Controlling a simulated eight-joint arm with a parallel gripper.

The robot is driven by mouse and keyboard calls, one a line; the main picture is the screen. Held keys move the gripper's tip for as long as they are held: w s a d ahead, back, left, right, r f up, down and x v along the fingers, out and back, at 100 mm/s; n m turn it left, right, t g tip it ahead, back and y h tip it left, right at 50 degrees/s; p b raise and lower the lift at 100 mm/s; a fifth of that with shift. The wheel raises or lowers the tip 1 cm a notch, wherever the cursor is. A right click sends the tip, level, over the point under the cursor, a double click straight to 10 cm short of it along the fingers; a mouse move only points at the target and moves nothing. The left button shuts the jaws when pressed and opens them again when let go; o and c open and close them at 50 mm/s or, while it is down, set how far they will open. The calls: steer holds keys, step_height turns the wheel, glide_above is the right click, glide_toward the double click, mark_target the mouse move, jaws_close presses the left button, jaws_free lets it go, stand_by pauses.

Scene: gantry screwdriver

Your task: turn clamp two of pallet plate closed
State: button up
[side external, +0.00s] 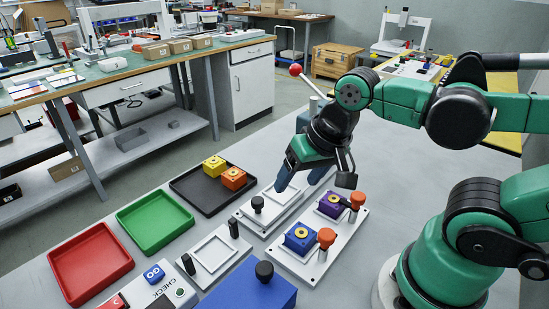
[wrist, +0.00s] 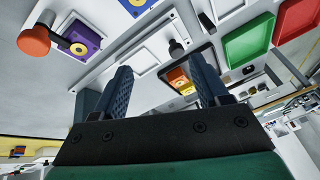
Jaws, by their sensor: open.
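The pallet plate (side external: 291,262) is a white plate holding a purple block (side external: 332,206) and a blue block (side external: 300,238). Beside the purple block stands a clamp with an orange knob (side external: 357,199); a second orange-knobbed clamp (side external: 326,237) stands by the blue block. I cannot tell which one is clamp two.
A white fixture with a black knob (side external: 258,203) lies left of the plate. A black tray (side external: 190,190) holds yellow and orange blocks. Green (side external: 155,221) and red (side external: 91,262) trays stand farther left. A blue box (side external: 248,289) with a black knob is in front.

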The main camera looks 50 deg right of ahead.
mark_target(327, 233)
steer(key=s+m+g, duration=0.1)
steer(key=s+m, duration=0.1)
steer(key=m, duration=0.1)
steer(key=s+a+m+g, duration=0.1)
steer(key=s+m+g, duration=0.1)
steer(key=s+m, duration=0.1)
steer(key=shift+s+a+f+g, duration=0.1)
steer(key=shift+f+g, duration=0.1)
steer(key=shift+g, duration=0.1)
steer(key=shift+s+m+g, duration=0.4)
steer(key=shift+s+m, duration=0.2)
steer(key=shift+m, duration=0.4)
steer(key=shift+f, duration=2.75)
jaws_close()
